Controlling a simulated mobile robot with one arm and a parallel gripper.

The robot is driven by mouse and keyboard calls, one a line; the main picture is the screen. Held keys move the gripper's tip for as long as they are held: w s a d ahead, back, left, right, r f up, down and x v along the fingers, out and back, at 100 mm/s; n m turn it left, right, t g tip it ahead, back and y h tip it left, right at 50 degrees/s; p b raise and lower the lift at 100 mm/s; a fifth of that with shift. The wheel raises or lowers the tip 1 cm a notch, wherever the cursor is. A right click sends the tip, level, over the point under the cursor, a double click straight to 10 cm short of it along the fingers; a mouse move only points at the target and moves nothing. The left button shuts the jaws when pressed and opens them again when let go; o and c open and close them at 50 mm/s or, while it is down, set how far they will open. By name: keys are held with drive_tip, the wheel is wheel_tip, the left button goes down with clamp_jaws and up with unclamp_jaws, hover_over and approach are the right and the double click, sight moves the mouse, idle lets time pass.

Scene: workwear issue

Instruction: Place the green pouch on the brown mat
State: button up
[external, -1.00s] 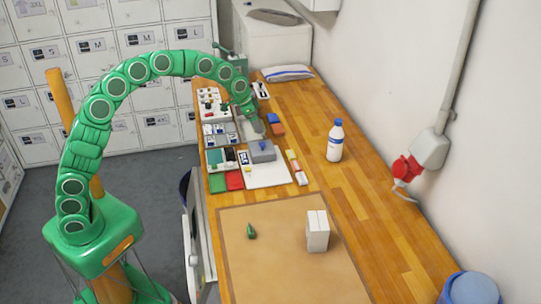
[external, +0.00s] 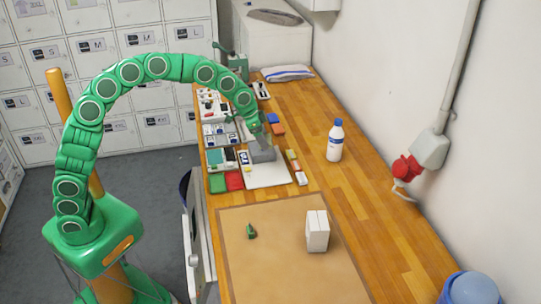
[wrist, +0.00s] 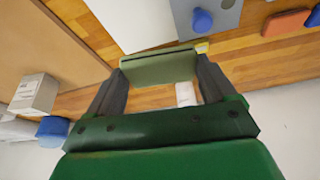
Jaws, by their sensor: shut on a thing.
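The green pouch (wrist: 158,68) shows in the wrist view as a dull olive-green flat piece between my fingertips. My gripper (wrist: 155,80) is shut on it. In the external view my gripper (external: 262,152) hangs over the workbench at the far end of the white board, by the grey block; I cannot make out the pouch there. The brown mat (external: 285,275) lies flat on the near part of the bench, apart from my gripper. Its edge also shows at the left of the wrist view (wrist: 35,45).
On the mat are a small green object (external: 251,232) and a white box (external: 317,232). The white board (external: 268,176), with a strip of small blocks (external: 296,167) beside it, lies between gripper and mat. A blue-capped bottle (external: 335,142) stands right. The mat's middle is clear.

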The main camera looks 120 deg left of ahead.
drive_tip(key=w+d+m+h, duration=0.1)
drive_tip(key=w+d+m, duration=0.1)
drive_tip(key=w+d, duration=0.7)
drive_tip(key=w+d+m+t, duration=0.1)
drive_tip(key=w+d, duration=0.4)
drive_tip(key=d, duration=0.7)
drive_tip(key=w+d+m+h, duration=0.1)
drive_tip(key=w+d+m, duration=0.1)
drive_tip(key=w+d, duration=0.7)
drive_tip(key=w+d+m, duration=0.1)
drive_tip(key=d+m, duration=0.1)
drive_tip(key=d, duration=1.4)
approach(296, 299)
drive_tip(key=shift+w+a+f+h, duration=0.15)
drive_tip(key=shift+w+f+h, duration=0.05)
drive_tip(key=shift+w+f, duration=0.3)
drive_tip(key=shift+w+a+f+h, duration=0.2)
drive_tip(key=shift+w+f, duration=0.25)
drive_tip(key=shift+w, duration=0.1)
drive_tip(key=shift+w+f, duration=0.3)
drive_tip(key=shift+f, duration=1.5)
drive_tip(key=shift+f, duration=0.15)
